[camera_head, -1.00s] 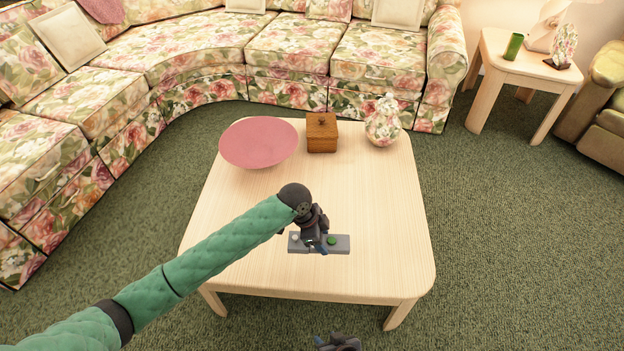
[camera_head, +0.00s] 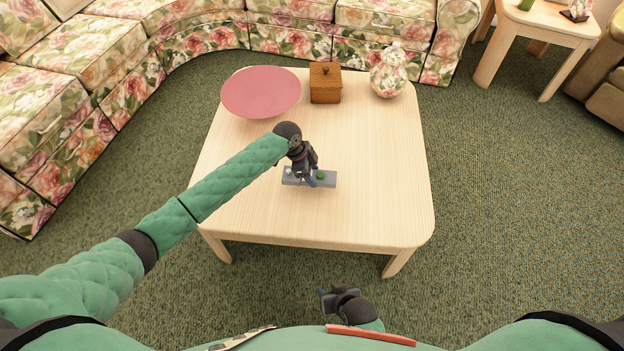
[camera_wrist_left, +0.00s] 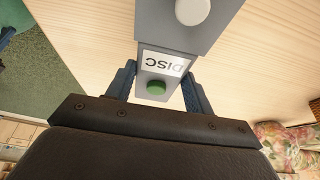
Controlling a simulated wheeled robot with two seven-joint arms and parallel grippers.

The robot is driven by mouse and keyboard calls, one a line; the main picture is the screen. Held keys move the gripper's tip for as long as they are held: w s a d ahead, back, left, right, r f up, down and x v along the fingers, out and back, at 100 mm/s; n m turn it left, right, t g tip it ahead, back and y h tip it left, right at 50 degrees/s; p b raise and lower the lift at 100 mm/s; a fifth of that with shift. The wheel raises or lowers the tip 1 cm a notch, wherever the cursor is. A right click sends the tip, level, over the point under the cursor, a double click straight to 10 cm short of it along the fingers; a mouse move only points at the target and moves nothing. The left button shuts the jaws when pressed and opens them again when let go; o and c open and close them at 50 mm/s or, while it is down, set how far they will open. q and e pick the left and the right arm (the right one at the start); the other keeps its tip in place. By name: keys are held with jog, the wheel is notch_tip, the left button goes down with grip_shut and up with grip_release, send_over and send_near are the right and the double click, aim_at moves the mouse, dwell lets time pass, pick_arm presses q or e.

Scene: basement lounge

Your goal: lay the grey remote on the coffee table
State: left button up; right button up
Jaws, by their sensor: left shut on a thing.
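The grey remote (camera_head: 326,179) has a green button and a white knob. My left gripper (camera_head: 308,181) is shut on it, over the front middle of the pale wooden coffee table (camera_head: 375,200). In the left wrist view, the remote (camera_wrist_left: 180,42) sits between the two fingers of the gripper (camera_wrist_left: 158,88), with a white DISC label and the green button near them. Table wood shows behind it; whether it touches the top I cannot tell. My right gripper (camera_head: 335,297) is low in front of the table, apart from it; its opening is unclear.
A pink plate (camera_head: 261,92), a brown lidded box (camera_head: 325,84) and a floral jar (camera_head: 388,72) stand along the table's back. The table's right side and front are bare. A floral sofa (camera_head: 290,35) curves behind; a side table (camera_head: 535,28) stands at upper right.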

pick_arm(q)
jog(key=shift+f, duration=1.95)
pick_arm(e)
jog(key=shift+r, duration=0.3)
pick_arm(q)
jog(key=shift+f, duration=0.15)
jog(key=o, duration=1.1)
pick_arm(e)
jog(key=shift+f, duration=0.1)
pick_arm(q)
jog(key=v, duration=1.1)
jog(key=shift+a+r, duration=0.25)
jog(key=shift+r, duration=0.35)
pick_arm(e)
jog(key=shift+s, duration=0.1)
